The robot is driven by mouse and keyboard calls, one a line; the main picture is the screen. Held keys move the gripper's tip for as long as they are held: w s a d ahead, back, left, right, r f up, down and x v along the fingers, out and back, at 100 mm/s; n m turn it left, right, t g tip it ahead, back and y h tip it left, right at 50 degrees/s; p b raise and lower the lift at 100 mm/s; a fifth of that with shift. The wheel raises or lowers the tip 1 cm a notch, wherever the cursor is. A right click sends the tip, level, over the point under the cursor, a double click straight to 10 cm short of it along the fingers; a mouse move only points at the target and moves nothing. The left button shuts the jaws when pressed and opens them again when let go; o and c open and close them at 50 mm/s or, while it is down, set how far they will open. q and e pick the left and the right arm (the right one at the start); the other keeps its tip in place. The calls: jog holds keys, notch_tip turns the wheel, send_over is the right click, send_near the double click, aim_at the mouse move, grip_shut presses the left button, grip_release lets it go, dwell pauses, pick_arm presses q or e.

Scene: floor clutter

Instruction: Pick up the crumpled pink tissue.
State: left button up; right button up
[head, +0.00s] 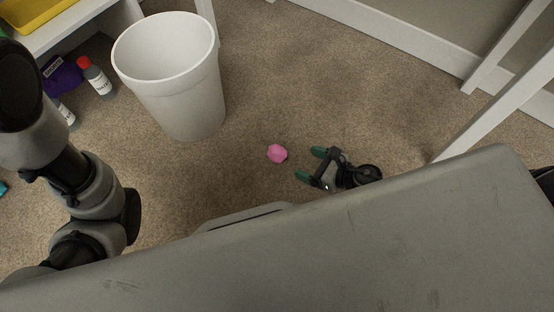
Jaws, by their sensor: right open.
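The crumpled pink tissue (277,153) lies on the brown carpet near the middle of the head view. My right gripper (309,164) is just to the right of it, with its two green-tipped fingers apart and pointing left towards the tissue. The gripper is open and empty, and a small gap of carpet shows between the fingertips and the tissue. My left arm comes in at the left edge; its gripper is not in view.
A white bin (180,100) stands behind and left of the tissue. Bottles, one with a red cap (84,63), and a purple item (62,76) sit at the far left beside a white shelf (75,28). White legs (500,105) stand at the right. Carpet around the tissue is clear.

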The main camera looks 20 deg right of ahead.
aim_at(283, 153)
jog(key=b+x, duration=0.1)
jog(key=x, duration=0.6)
jog(key=r+x, duration=0.1)
jog(key=x, duration=0.2)
jog(key=shift+w+a+f+b, duration=0.1)
jog(key=shift+w+a+b, duration=0.2)
jog(key=shift+a, duration=0.15)
jog(key=c, duration=1)
